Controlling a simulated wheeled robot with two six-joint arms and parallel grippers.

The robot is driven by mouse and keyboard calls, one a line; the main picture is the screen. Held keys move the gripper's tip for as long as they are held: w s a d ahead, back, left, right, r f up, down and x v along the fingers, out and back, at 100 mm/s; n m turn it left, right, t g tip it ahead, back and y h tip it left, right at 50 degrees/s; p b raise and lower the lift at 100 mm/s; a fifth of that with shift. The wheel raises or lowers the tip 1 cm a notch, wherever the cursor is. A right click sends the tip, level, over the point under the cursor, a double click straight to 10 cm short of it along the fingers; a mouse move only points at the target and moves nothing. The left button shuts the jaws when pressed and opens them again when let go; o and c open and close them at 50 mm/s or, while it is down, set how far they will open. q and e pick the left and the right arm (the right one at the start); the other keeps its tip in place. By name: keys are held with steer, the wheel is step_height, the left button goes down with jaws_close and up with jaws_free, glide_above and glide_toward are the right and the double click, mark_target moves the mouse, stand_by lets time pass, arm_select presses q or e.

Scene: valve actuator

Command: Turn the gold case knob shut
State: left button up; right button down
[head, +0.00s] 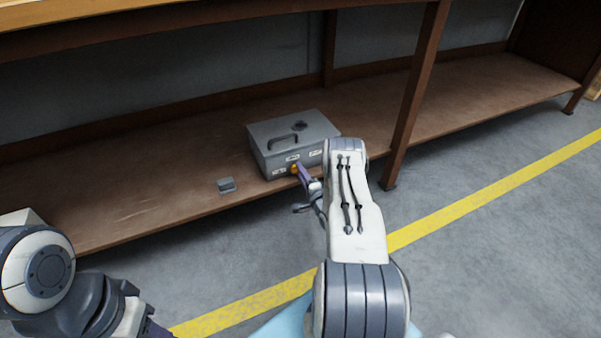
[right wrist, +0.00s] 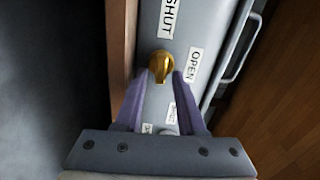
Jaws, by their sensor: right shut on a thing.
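The grey metal case (head: 284,160) stands on the lower wooden shelf, with a dark handle on its lid. Its gold knob (head: 294,169) is on the front face, partly hidden by my gripper; in the right wrist view the knob (right wrist: 161,66) shows between the purple fingers. My right gripper (right wrist: 159,76) is shut on the knob, one finger on each side. A "SHUT" label (right wrist: 167,18) and an "OPEN" label (right wrist: 193,65) are beside the knob; which one it points at is unclear.
A wooden post (head: 413,100) stands right of the case. The floor in front, with a yellow line (head: 450,212), is clear.

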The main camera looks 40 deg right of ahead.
steer(key=shift+a+f, duration=0.2)
stand_by(0.4)
steer(key=c, duration=0.9)
jaws_free()
steer(key=shift+d+r, duration=0.1)
steer(key=shift+s, duration=0.1)
steer(key=p+v, duration=0.4)
steer(key=v, duration=0.6)
steer(key=shift+s+p, duration=0.15)
steer(key=shift+p, duration=0.2)
